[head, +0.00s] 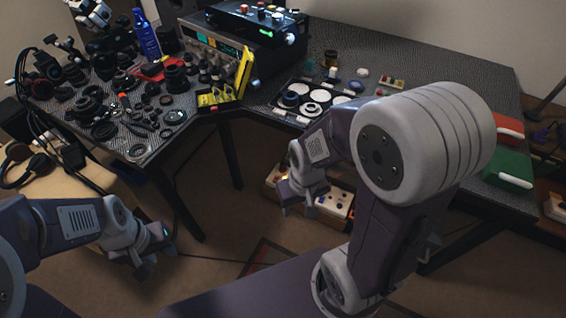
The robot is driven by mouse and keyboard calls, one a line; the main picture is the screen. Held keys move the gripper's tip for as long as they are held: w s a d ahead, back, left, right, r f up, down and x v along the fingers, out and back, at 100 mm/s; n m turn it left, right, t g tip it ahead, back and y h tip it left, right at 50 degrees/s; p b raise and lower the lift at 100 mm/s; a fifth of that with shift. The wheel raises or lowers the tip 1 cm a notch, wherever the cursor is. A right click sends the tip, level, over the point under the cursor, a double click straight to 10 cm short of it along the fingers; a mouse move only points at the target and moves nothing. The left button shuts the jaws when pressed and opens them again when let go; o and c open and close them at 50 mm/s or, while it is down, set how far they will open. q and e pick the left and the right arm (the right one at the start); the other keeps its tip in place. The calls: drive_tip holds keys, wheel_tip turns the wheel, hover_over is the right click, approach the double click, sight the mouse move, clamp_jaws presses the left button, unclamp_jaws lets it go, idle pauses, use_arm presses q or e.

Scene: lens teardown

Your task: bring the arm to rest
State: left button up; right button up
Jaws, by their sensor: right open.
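My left gripper (158,260) hangs low at the left, in front of the bench and over the floor. It seems empty, but its jaw gap is too unclear to read. My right gripper (298,210) hangs in front of the bench's front edge, pointing down, open, with nothing seen between its fingers. The large rounded joint of my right arm covers part of the right bench top. Neither gripper touches anything that I can see.
The dark corner bench (450,75) holds many lens parts at the left. A white-topped unit (335,203) sits below.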

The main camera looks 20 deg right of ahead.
wheel_tip(320, 180, up, 17)
drive_tip(key=p, duration=1.6)
drive_tip(key=shift+f, duration=0.1)
